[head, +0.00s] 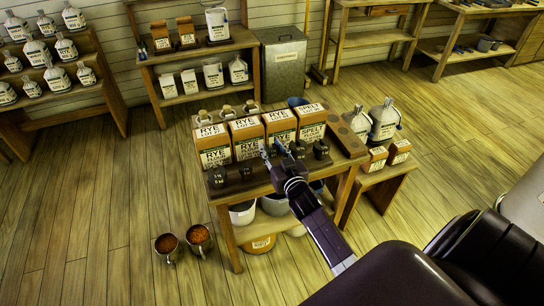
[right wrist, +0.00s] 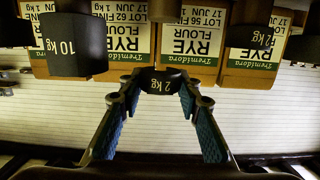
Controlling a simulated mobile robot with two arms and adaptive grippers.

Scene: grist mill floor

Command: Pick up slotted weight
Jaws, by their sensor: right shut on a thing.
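My right gripper (head: 272,152) reaches over the front of the wooden table among a row of dark weights. In the right wrist view its fingers (right wrist: 160,92) are shut on a dark weight marked 2 kg (right wrist: 161,80), one blue-padded finger on each side. The held weight is hard to make out in the head view behind the fingers. A larger 10 kg weight (right wrist: 75,46) and another 2 kg weight (right wrist: 250,44) show on either side of it. Other dark weights (head: 217,177) stand along the table's front left. My left gripper is not in view.
Rye and spelt flour boxes (head: 247,137) stand close behind the weights. A dark wooden block with round holes (head: 345,138) lies at the table's right end. Buckets (head: 242,213) sit below. Two filled metal mugs (head: 198,238) stand on the floor at left, with open floor around.

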